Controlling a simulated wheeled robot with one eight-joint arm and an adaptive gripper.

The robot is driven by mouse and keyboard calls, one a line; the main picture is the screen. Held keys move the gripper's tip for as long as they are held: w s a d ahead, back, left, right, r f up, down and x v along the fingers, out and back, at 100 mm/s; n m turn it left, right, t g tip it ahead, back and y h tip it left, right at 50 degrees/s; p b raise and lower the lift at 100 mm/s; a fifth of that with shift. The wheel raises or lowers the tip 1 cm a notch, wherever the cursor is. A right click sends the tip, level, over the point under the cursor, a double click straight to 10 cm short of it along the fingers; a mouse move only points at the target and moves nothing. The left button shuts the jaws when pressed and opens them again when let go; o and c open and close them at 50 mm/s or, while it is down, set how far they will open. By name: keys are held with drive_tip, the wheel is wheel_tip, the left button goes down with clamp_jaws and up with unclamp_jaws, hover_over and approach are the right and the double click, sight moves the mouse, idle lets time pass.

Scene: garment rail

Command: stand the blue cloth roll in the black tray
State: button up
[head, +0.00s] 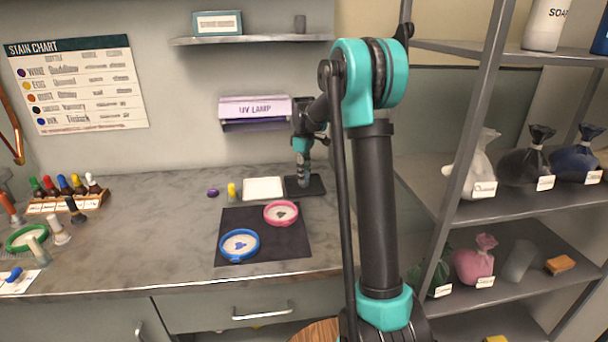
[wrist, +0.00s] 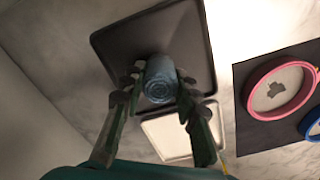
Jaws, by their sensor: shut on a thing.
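The blue cloth roll (wrist: 160,80) is between the two fingers of my gripper (wrist: 159,88) in the wrist view, its coiled end facing the camera. My gripper is shut on it. In the head view my gripper (head: 303,158) points down over the black tray (head: 317,188), with the roll small and mostly hidden below it. The roll looks upright. In the wrist view the black tray (wrist: 120,45) lies behind the roll, which is over its surface. I cannot tell whether the roll's lower end touches the tray.
A white tray (head: 262,188) lies left of the black tray. A dark mat (head: 265,250) with a pink ring (head: 281,213) and a blue ring (head: 239,245) lies in front. A UV lamp (head: 254,108) hangs on the wall behind.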

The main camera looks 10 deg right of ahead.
drive_tip(key=o, duration=0.9)
drive_tip(key=shift+f, duration=0.1)
wheel_tip(320, 180, up, 12)
